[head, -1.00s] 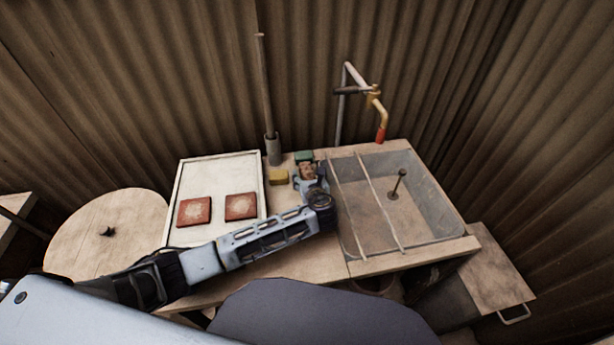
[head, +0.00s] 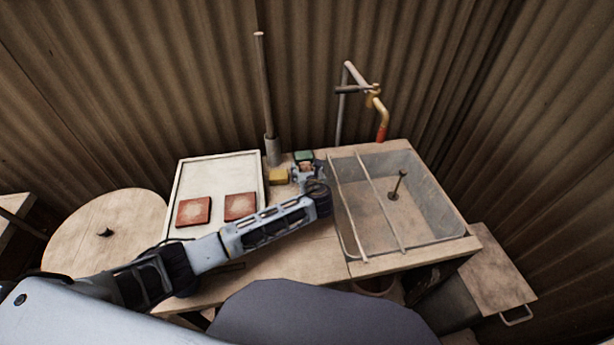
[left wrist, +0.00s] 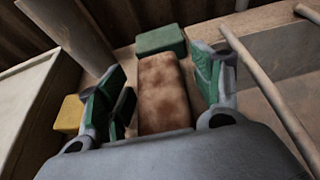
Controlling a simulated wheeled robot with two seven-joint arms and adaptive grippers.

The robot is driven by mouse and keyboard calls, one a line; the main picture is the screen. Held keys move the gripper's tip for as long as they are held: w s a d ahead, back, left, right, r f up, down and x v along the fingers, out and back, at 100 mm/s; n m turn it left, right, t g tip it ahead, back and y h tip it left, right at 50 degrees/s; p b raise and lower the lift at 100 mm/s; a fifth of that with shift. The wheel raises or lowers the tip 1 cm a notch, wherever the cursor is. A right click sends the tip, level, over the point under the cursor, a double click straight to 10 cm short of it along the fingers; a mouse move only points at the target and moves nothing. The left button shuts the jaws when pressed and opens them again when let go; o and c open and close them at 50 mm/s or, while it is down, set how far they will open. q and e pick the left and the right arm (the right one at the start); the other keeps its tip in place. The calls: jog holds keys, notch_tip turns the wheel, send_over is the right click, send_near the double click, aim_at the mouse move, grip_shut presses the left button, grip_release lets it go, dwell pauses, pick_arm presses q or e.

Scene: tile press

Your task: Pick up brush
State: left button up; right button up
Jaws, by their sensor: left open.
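A mottled brown, oblong block, probably the brush (left wrist: 163,92), lies between the open fingers of my left gripper (left wrist: 162,85) in the left wrist view. The fingers have green pads and stand on either side of it. I see a gap on the right side; contact on the left is unclear. Its near end is hidden by the gripper body. In the head view my left gripper (head: 307,173) is at the back of the bench, left of the basin, and mostly covers the brown block. My right gripper is in neither view.
A green block (left wrist: 160,40) sits just behind the brown one, and a yellow block (head: 278,176) is to its left. An upright pole (head: 266,100) stands behind. A white board (head: 215,172) with two red tiles is left; a basin (head: 440,190) with rails is right.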

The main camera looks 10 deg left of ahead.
aim_at(306, 168)
pick_arm(q)
jog(key=c, duration=1.1)
jog(key=shift+r, duration=0.1)
jog(key=shift+c, duration=0.2)
jog(key=shift+r, duration=0.4)
notch_tip(306, 168, up, 8)
jog(key=shift+f+p, duration=0.15)
jog(key=shift+p, duration=0.6)
jog(key=shift+r, duration=0.7)
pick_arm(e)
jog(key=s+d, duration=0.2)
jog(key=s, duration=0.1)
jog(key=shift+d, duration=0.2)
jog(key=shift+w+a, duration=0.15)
